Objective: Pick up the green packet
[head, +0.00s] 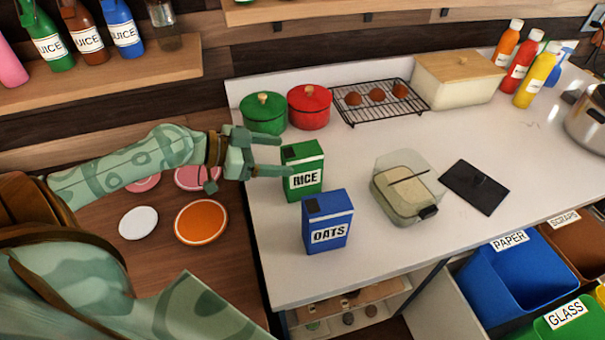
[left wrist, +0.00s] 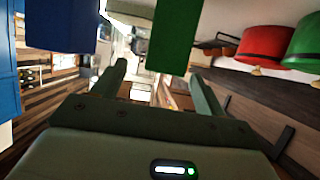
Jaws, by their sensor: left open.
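The green packet (head: 303,182), labelled RICE, stands upright on the white counter. My left gripper (head: 284,156) is open at its left side, with the fingers pointing at it. The lower finger overlaps the packet's left edge in the head view; I cannot tell whether it touches. In the left wrist view the green packet (left wrist: 174,36) shows ahead, between the lines of the two open fingers (left wrist: 160,80), with nothing held. My right gripper is not in view.
A blue OATS packet (head: 327,210) stands close in front of the green one; it also shows in the left wrist view (left wrist: 62,25). Green (head: 264,116) and red (head: 310,110) pots stand behind. A clear container (head: 404,200) lies to the right.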

